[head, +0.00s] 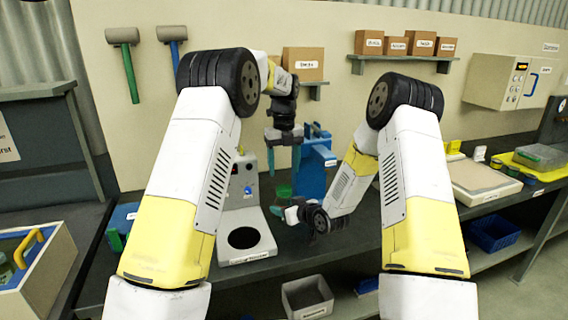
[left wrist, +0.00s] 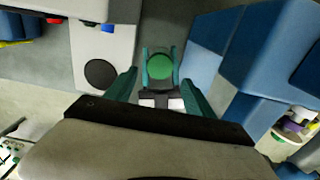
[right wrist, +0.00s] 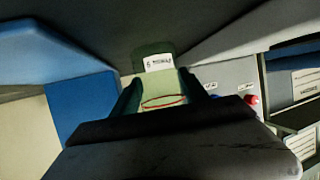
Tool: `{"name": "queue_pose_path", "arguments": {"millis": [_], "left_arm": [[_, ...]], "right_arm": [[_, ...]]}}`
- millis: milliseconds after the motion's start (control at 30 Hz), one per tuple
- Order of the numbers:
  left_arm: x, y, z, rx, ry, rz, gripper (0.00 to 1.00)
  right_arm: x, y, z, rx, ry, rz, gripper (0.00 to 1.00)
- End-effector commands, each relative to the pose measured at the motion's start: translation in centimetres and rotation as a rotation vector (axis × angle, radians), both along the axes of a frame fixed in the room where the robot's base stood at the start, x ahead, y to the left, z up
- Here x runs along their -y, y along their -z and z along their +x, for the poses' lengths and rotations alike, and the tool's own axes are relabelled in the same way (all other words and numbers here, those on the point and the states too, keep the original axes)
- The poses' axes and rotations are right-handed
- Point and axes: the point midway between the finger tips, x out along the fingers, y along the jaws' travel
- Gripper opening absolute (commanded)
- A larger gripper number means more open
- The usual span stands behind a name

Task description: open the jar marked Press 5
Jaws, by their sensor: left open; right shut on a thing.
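My left gripper (head: 283,158) is open, pointing down above the lid. In the left wrist view the round lid (left wrist: 160,67) lies between and beyond its fingers (left wrist: 159,78).
A white machine (head: 245,225) with a black disc stands left of the jar. A blue block-shaped machine (head: 314,170) stands close behind and right. A grey bin (head: 307,297) sits below the bench front. Boxes on shelves (head: 303,63) hang on the wall behind.

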Motion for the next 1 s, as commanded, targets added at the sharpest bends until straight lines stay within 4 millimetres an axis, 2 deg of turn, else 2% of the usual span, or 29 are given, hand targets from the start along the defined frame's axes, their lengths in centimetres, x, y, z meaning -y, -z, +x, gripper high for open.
{"name": "queue_pose_path", "arguments": {"millis": [200, 400, 800, 867, 1000], "left_arm": [[0.0, 3.5, -0.1, -0.004, -0.001, 0.002, 0.63], [0.0, 6.0, -0.1, -0.003, -0.003, 0.001, 0.63], [0.0, 6.8, 0.0, 0.001, -0.003, 0.0, 0.63], [0.0, 6.8, 0.0, 0.001, -0.003, 0.0, 0.53], [0.0, 6.8, 0.0, 0.001, -0.003, 0.0, 0.25]], "right_arm": [[0.0, 0.0, 0.0, 0.001, 0.0, 0.001, 0.0], [0.0, 0.0, 0.0, 0.001, 0.0, 0.001, 0.0], [0.0, 0.0, 0.0, 0.001, 0.0, 0.001, 0.0], [0.0, 0.0, 0.0, 0.001, 0.0, 0.001, 0.0], [0.0, 0.0, 0.0, 0.001, 0.0, 0.001, 0.0]]}}
